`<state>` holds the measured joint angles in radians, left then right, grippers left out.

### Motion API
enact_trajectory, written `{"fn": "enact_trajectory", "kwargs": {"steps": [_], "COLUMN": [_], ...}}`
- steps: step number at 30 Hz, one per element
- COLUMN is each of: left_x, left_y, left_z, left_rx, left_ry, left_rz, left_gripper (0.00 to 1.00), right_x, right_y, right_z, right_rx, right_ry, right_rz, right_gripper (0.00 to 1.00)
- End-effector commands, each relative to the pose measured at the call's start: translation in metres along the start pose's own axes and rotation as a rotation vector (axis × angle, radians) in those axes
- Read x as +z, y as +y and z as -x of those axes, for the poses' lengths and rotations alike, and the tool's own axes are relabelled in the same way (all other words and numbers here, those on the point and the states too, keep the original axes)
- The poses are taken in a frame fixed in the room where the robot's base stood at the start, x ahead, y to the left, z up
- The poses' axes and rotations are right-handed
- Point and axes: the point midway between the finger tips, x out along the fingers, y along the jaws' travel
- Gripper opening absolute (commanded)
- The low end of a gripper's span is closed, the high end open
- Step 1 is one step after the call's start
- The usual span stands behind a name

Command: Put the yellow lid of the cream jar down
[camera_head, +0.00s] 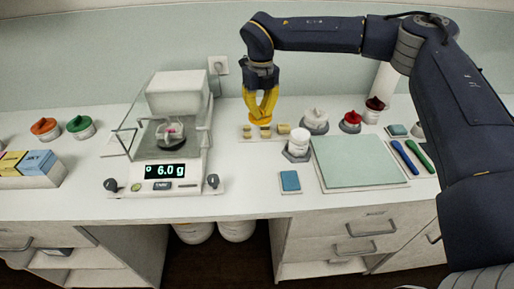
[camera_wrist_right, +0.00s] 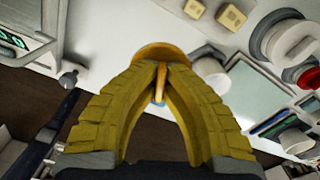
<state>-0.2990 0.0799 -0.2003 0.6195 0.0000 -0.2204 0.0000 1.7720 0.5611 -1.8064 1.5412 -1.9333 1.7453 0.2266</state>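My right gripper (camera_head: 263,112) is shut on the yellow lid (camera_head: 258,122) and points down above the white table. In the right wrist view the right gripper's fingertips (camera_wrist_right: 160,70) pinch a thin upright part of the yellow lid (camera_wrist_right: 150,52), whose round rim shows beyond them. The lid appears to be just over or near a strip with small tan blocks (camera_head: 265,132); whether it touches anything cannot be told. A white jar (camera_head: 297,146) stands to the right of the gripper; I cannot tell whether it is the cream jar. My left gripper is not in view.
A balance (camera_head: 165,175) reading 6.0 g stands to the left. Jars with white (camera_head: 315,118), red (camera_head: 351,118) and dark red (camera_head: 374,106) tops stand at the right. A pale green mat (camera_head: 358,162) and a blue pad (camera_head: 290,181) lie in front. Table is clear between balance and pad.

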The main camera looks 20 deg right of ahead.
Motion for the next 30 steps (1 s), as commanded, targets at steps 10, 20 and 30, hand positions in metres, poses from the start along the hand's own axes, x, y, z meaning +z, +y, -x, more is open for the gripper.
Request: {"fn": "enact_trajectory", "kwargs": {"steps": [10,20,30], "left_x": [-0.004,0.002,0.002], "left_y": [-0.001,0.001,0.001], "left_z": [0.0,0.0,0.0], "left_rx": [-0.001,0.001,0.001], "left_ry": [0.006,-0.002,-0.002], "left_rz": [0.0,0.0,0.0], "left_gripper": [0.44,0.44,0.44], "right_x": [-0.001,0.0,0.0], "right_y": [0.0,0.001,0.0], "right_z": [-0.076,-0.107,-0.131], "right_rx": [0.0,0.0,0.0], "right_ry": [0.002,-0.002,0.001], "right_rz": [-0.001,0.001,-0.001], "right_gripper": [0.0,0.0,0.0]}}
